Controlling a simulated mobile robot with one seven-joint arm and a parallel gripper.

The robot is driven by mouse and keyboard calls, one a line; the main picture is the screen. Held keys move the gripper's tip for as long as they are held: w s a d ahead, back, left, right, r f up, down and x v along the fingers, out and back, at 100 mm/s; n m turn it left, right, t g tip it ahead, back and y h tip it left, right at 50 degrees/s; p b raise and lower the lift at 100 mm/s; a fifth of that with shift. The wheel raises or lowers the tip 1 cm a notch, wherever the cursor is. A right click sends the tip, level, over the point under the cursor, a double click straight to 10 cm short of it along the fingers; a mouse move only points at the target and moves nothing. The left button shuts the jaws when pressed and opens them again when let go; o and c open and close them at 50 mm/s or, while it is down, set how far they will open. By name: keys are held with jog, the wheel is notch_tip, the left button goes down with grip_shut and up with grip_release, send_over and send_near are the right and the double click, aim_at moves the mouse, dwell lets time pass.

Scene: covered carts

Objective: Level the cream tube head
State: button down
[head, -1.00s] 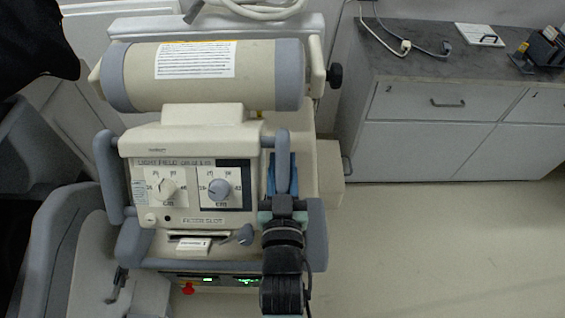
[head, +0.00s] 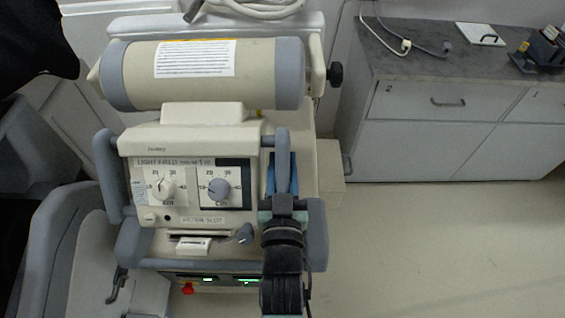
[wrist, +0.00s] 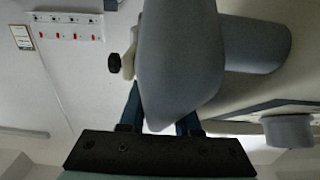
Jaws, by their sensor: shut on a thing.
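The cream tube head (head: 200,75) is a horizontal cream cylinder with grey end caps and a white label, at the upper left in the head view. Below it is its cream control box (head: 185,145) with two dials and a grey handle on each side. My gripper (head: 282,185) is shut on the right grey handle (head: 283,155), a blue finger on each side. In the wrist view the handle (wrist: 177,60) passes between my fingers (wrist: 160,118) and hides much of them. From the head view, the cylinder looks about level across the picture.
A black knob (head: 335,75) sticks out at the tube head's right end. A grey rail (head: 316,235) runs below the box, close to my wrist. A grey cabinet (head: 440,105) stands at the right. The floor (head: 440,250) in front of it is clear.

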jog(key=w+f+t+b, duration=0.7)
jog(key=f+b, duration=0.3)
jog(key=b, duration=2.1)
jog(key=shift+w+f, duration=0.25)
jog(key=shift+f, duration=0.15)
jog(key=c, duration=0.6)
grip_release()
jog(key=shift+w+t, duration=0.1)
jog(key=shift+t, duration=0.2)
jog(key=shift+r, duration=0.1)
jog(key=shift+v, duration=3.8)
